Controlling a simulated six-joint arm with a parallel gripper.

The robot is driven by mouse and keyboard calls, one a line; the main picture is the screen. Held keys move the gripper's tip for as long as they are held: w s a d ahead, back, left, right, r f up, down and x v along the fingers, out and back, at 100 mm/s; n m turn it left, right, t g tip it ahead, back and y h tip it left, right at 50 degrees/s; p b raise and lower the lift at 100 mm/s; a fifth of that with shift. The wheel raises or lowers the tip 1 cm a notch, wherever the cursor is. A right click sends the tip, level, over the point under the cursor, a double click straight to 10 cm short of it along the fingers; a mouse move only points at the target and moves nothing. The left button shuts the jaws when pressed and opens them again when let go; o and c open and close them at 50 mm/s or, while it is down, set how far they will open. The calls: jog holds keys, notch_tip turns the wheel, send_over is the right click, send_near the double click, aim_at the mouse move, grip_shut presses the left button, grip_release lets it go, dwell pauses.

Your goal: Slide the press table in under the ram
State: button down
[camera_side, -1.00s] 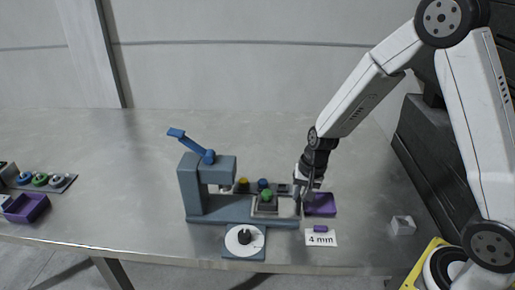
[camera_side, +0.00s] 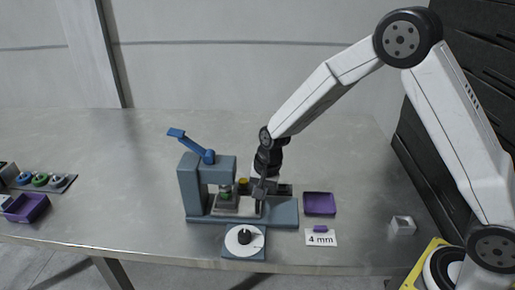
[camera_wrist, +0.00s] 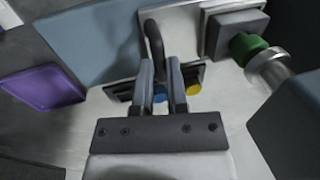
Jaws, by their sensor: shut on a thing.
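The blue-grey press (camera_side: 191,184) has a raised blue lever (camera_side: 192,144). Its pale sliding press table (camera_side: 246,207) sits on the base and carries a grey block with a green piece (camera_side: 225,189). In the wrist view the green piece (camera_wrist: 245,46) is at the metal ram (camera_wrist: 268,66), close together; I cannot tell whether they touch. The table's dark upright handle (camera_wrist: 153,38) stands at its outer end. My gripper (camera_side: 260,194) is shut on this handle; the fingers (camera_wrist: 162,82) partly hide it in the wrist view.
A purple tray (camera_side: 319,204) and a 4 mm card (camera_side: 321,238) lie right of the press. A white round dial (camera_side: 236,248) is in front. A dark rack with yellow (camera_side: 243,185) and blue pieces is behind. The table's back is clear.

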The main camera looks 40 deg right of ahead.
jog(key=shift+w+a+r, duration=0.1)
jog(key=shift+w+a, duration=0.1)
jog(key=shift+a, duration=0.05)
jog(key=c, duration=0.6)
grip_release()
jog(key=shift+c, duration=0.2)
jog(key=shift+d, duration=0.1)
jog(key=shift+r, duration=0.1)
notch_tip(320, 180, up, 7)
jog(key=s+d, duration=0.1)
jog(key=shift+r, duration=0.15)
jog(key=shift+s, duration=0.1)
jog(key=s+d+n, duration=0.3)
jog(key=s+n, duration=0.1)
jog(key=s, duration=0.4)
jog(key=s+d+n+t+h, duration=0.1)
jog(key=s+d+n, duration=0.2)
jog(key=s, duration=0.6)
jog(key=shift+s+f+n+h, duration=0.3)
jog(key=shift+f+n, duration=0.15)
jog(key=shift+n, duration=0.55)
